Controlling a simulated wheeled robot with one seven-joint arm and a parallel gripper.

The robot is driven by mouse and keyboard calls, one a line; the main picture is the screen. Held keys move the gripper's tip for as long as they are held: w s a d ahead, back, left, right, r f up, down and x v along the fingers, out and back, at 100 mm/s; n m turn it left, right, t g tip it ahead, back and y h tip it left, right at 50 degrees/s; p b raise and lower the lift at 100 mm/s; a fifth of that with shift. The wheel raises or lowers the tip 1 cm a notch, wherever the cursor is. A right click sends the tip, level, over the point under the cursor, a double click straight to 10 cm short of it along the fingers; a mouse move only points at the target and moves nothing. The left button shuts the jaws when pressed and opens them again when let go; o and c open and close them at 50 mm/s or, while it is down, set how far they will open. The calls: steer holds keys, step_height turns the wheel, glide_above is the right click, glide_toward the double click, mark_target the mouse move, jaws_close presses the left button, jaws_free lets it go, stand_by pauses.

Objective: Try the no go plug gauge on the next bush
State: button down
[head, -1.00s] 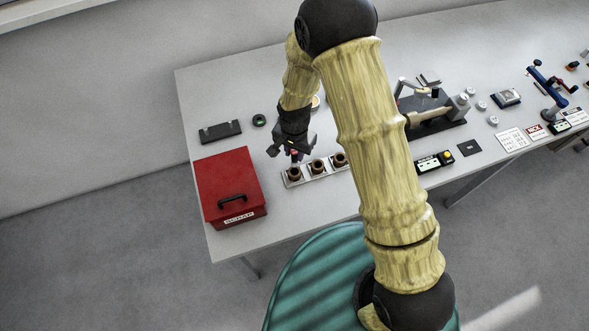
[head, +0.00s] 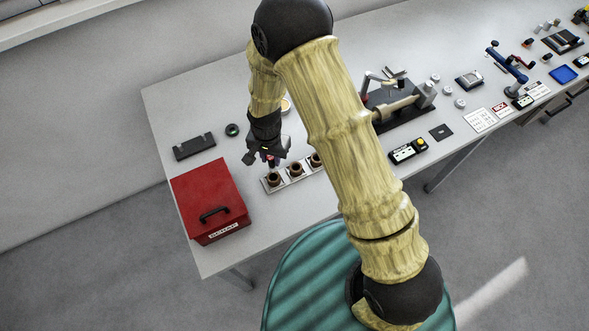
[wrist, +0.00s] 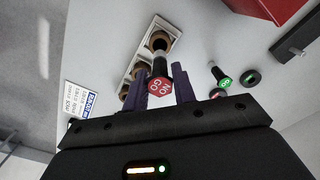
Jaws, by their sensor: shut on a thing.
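My gripper (head: 270,157) is shut on the no go plug gauge (wrist: 160,84), which has a red hexagonal end marked NO GO between the two purple fingers. The gauge's dark shank points at the end bush (wrist: 158,41), the one nearest the red box. Its tip is at or just over that bush's mouth; I cannot tell if it has entered. The brown bushes stand in a row on a pale rack (head: 283,186). In the head view the end bush (head: 275,179) is below my gripper, with the middle bush (head: 296,170) beside it.
A red scrap box (head: 208,195) stands left of the rack. A green-ended gauge (wrist: 223,80) lies beside my gripper, near a dark ring (wrist: 252,78). A black block (head: 194,146) lies behind the box. A fixture (head: 400,108) and small instruments fill the bench to the right.

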steer(key=shift+w, duration=0.1)
steer(key=w+d+r+p, duration=0.1)
steer(key=w+d+p, duration=0.1)
steer(key=w+d, duration=0.2)
steer(key=d, duration=0.3)
stand_by(0.4)
steer(key=shift+f+b, duration=1.5)
steer(key=shift+f, duration=1.1)
steer(key=shift+f+b, duration=0.65)
steer(key=shift+b, duration=0.05)
steer(key=shift+r, duration=0.1)
stand_by(0.8)
step_height(320, 180, up, 7)
steer(key=p, duration=0.4)
stand_by(1.1)
